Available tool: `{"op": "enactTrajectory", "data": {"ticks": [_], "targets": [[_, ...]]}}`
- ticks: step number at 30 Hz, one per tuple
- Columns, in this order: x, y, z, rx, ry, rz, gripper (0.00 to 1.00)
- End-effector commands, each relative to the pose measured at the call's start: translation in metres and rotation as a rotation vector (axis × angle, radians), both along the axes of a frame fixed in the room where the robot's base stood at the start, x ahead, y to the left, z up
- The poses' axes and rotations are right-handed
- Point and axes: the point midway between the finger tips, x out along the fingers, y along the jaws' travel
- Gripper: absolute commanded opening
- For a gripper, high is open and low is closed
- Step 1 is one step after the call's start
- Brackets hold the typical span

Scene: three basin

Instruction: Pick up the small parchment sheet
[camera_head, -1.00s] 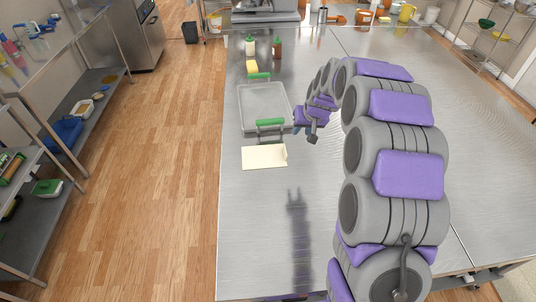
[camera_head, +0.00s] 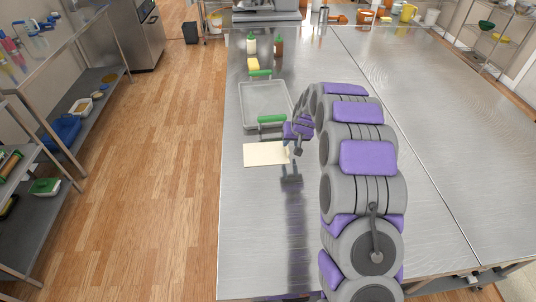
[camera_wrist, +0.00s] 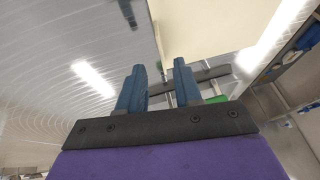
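The small parchment sheet (camera_head: 263,154) is a cream rectangle lying on the steel table, in front of a tray with green handles. Its right edge looks slightly raised. In the wrist view the sheet (camera_wrist: 205,25) fills the top middle, beyond the fingers. My gripper (camera_head: 290,153) is beside the sheet's right edge in the head view, seemingly above the table. In the wrist view my gripper (camera_wrist: 160,66) has two blue fingers apart with nothing between them. I cannot tell the exact height over the sheet.
The metal tray (camera_head: 262,107) with green handles stands just behind the sheet. A yellow block (camera_head: 253,64) and two bottles (camera_head: 251,44) are farther back. The steel table (camera_head: 430,150) is clear to the right. The table's left edge is close to the sheet.

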Motion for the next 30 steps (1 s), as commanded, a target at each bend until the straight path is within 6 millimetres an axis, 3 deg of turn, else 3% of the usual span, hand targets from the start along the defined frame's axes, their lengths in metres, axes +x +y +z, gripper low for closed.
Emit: {"op": "enactTrajectory", "data": {"ticks": [7, 15, 26, 30], "targets": [[0.013, 0.008, -0.033, 0.002, 0.000, -0.001, 0.34], [0.015, 0.009, -0.036, 0.002, 0.000, -0.001, 0.34], [0.015, 0.009, -0.035, 0.001, -0.001, -0.001, 0.00], [0.015, 0.009, -0.035, 0.001, -0.001, -0.001, 0.00]]}}
